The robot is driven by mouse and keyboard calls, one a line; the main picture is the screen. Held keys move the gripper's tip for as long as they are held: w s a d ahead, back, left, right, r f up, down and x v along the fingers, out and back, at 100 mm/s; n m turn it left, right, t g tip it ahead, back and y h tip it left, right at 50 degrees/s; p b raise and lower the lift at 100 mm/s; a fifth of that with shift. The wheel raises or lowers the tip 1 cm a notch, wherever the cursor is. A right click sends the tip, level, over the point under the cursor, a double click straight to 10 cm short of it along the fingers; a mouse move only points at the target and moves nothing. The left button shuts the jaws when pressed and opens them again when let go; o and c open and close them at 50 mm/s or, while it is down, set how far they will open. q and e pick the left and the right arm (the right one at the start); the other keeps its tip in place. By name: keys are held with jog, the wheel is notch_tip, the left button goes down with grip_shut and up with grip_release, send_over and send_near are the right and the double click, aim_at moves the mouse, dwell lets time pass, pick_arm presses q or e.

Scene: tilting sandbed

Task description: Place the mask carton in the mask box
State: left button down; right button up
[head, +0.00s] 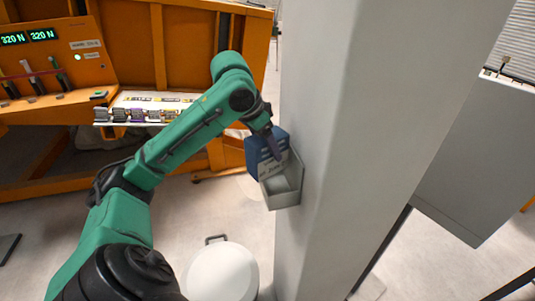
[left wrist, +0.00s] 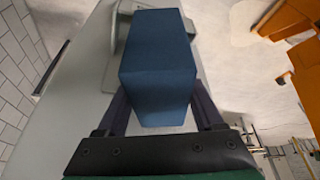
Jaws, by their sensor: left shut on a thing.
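The mask carton (left wrist: 155,60) is a dark blue box that fills the upper middle of the left wrist view. It also shows in the head view (head: 253,158). My left gripper (head: 275,147) is shut on the carton, with one finger on each side of it in the left wrist view (left wrist: 160,110). The mask box (head: 284,192) is a grey open-topped holder on the side of the pale pillar. The carton is beside and behind the box's upper part in the head view. I cannot tell whether they touch. My right gripper is not in view.
The pale pillar (head: 330,130) stands just right of the carton. An orange console (head: 60,75) with levers and displays is at the left, with a white shelf (head: 150,104) of small items. A round white lidded bin (head: 222,273) stands on the floor below.

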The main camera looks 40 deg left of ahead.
aim_at(267, 157)
pick_arm(q)
notch_tip(267, 157, down, 2)
jog(key=shift+f, duration=0.2)
jog(key=shift+s, duration=0.1)
jog(key=shift+f, duration=0.45)
jog(key=shift+c, duration=0.2)
grip_release()
